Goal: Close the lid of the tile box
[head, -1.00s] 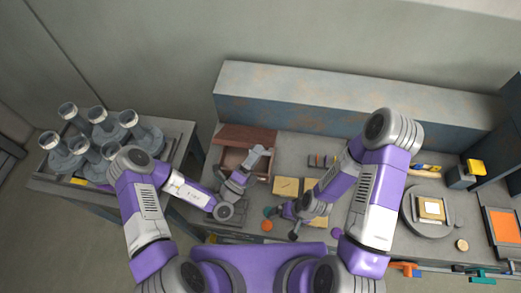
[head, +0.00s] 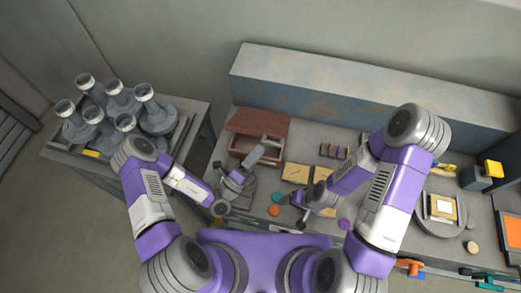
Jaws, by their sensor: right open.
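The tile box (head: 241,146) is a brown wooden box at the back of the bench, left of centre. Its reddish-brown lid (head: 257,122) stands open at the back edge, and the inside shows. My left gripper (head: 262,153) reaches up from the front left and overlaps the box's front right part in the picture. I cannot tell whether it touches the box or whether its fingers are open. My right gripper (head: 300,212) is open, low over the bench to the right of the box and apart from it.
Yellow tiles (head: 295,173) lie right of the box. Orange (head: 274,210) and teal (head: 280,198) discs lie near the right gripper. A round plate (head: 437,226) is farther right. A side table (head: 60,150) at left carries several glass-topped vessels. A long blue-grey ledge (head: 350,99) runs behind the bench.

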